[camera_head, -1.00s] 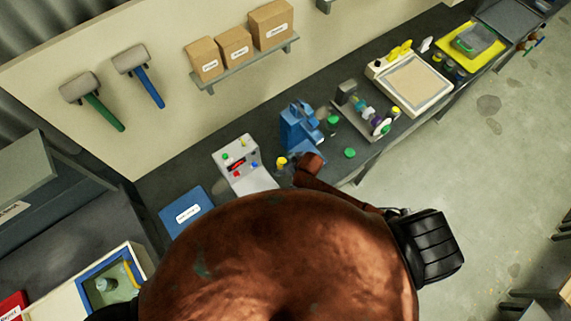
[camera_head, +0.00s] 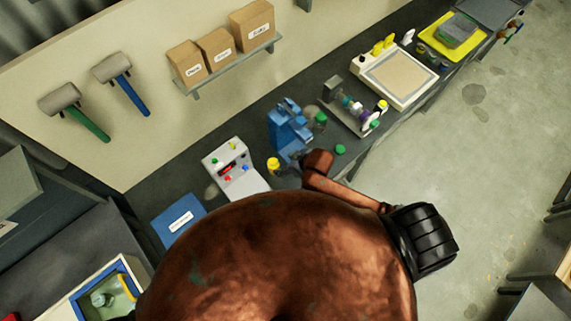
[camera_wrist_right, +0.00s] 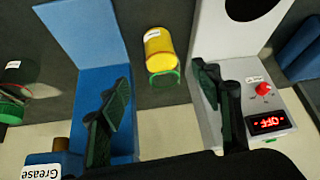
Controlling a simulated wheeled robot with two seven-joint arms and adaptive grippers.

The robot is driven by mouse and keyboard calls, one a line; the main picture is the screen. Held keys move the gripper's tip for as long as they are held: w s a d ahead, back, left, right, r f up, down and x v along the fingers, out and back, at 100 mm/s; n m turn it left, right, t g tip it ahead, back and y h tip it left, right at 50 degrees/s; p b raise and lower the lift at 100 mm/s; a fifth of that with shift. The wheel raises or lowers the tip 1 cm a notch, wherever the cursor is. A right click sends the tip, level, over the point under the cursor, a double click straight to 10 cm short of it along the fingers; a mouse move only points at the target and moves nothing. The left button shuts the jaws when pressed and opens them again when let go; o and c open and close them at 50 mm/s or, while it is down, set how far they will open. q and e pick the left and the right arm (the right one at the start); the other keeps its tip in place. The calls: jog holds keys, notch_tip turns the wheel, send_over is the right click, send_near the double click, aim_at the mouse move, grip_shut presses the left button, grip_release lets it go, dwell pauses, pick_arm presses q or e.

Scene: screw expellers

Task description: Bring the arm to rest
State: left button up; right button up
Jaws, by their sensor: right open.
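My right gripper (camera_wrist_right: 163,100) is open in the wrist view, with its two dark fingers wide apart and nothing between them. It is above the bench between the blue machine (camera_wrist_right: 90,30) and the white control box (camera_wrist_right: 275,100), whose red display reads OFF. A jar with a yellow lid (camera_wrist_right: 160,50) stands beyond the fingers, apart from them. In the head view the right arm reaches the bench beside the blue machine (camera_head: 287,125), and the fingers are hard to make out. The yellow-lidded jar (camera_head: 273,164) and control box (camera_head: 225,160) stand left of it. My left gripper is not in view.
A blue binder (camera_head: 178,218) lies left of the control box. A rack of small jars (camera_head: 352,105) and a framed tray (camera_head: 400,78) stand further right. A green lid (camera_head: 340,149) lies near the bench edge. Hammers and a box shelf (camera_head: 235,65) are on the wall.

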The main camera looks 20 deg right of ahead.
dwell(0.4)
jog(key=s+d+r+m+g+h, duration=0.1)
jog(key=s+d+r+m+h, duration=0.15)
jog(key=s+d, duration=0.7)
jog(key=s+d+r+m+g+h, duration=0.1)
jog(key=s+d+r+m+h, duration=0.2)
jog(key=s+d, duration=0.6)
notch_tip(320, 180, down, 39)
jog(key=s+a+g+y+b, duration=0.1)
jog(key=s+a+y+b, duration=0.1)
jog(key=b, duration=0.9)
jog(key=s+f+b, duration=0.3)
jog(key=s+f, duration=0.3)
jog(key=f, duration=0.4)
jog(key=s+f+g+b, duration=0.1)
jog(key=s+f+b, duration=0.3)
jog(key=s+f, duration=0.3)
jog(key=s+f+b, duration=0.4)
jog(key=s+f, duration=0.2)
jog(key=f, duration=0.8)
jog(key=shift+s+a+n+g, duration=0.2)
jog(key=shift+s+n+g, duration=0.05)
jog(key=shift+n+g, duration=0.15)
